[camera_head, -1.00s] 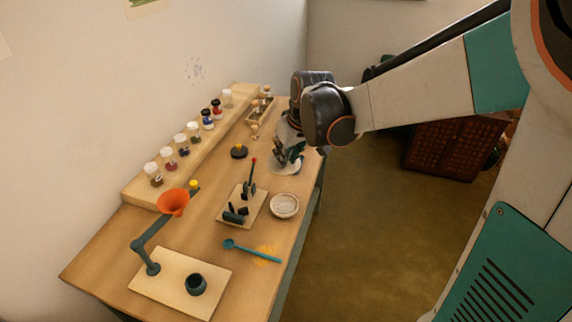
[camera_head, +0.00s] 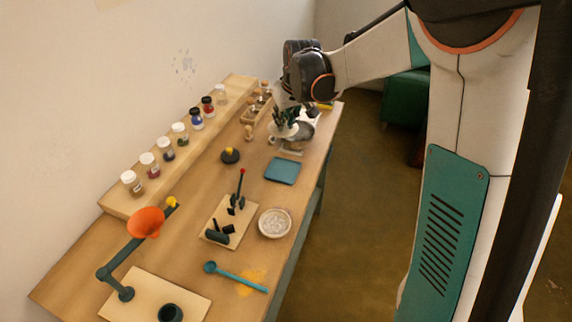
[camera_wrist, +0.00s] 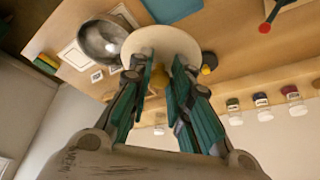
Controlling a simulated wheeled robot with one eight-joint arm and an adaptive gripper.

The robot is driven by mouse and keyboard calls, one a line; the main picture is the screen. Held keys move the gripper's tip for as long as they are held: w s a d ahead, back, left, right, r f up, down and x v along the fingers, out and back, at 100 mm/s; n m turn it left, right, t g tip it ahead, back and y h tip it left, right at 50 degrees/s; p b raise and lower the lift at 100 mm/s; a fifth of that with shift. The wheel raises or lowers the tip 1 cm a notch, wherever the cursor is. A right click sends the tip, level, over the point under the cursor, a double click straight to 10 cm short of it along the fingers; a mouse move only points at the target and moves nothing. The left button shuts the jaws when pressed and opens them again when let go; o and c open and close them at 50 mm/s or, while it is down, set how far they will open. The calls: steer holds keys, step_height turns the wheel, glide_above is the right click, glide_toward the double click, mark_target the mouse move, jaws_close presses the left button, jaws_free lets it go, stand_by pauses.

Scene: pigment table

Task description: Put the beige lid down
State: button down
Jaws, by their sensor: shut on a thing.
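My gripper (camera_wrist: 167,98) is shut on the light wooden knob (camera_wrist: 181,86) of the beige lid (camera_wrist: 150,36). The lid's pale round disc lies beyond the fingers in the wrist view. In the head view, my gripper (camera_head: 286,121) is over the far part of the table, with the lid (camera_head: 277,134) partly hidden under it. I cannot tell how far the lid is above the tabletop.
A shiny metal bowl (camera_wrist: 102,43) is close beside the lid. A flat blue-teal square (camera_head: 283,170) lies nearer on the table. A dark pot with a yellow knob (camera_head: 230,155) stands left. A shelf of jars (camera_head: 180,132) runs along the wall.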

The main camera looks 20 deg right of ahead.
step_height(320, 180, down, 19)
steer(key=b, duration=0.5)
steer(key=shift+s+r, duration=0.1)
steer(key=shift+r, duration=0.05)
steer(key=shift+f, duration=0.2)
steer(key=c, duration=1.5)
jaws_free()
steer(key=shift+r, duration=0.1)
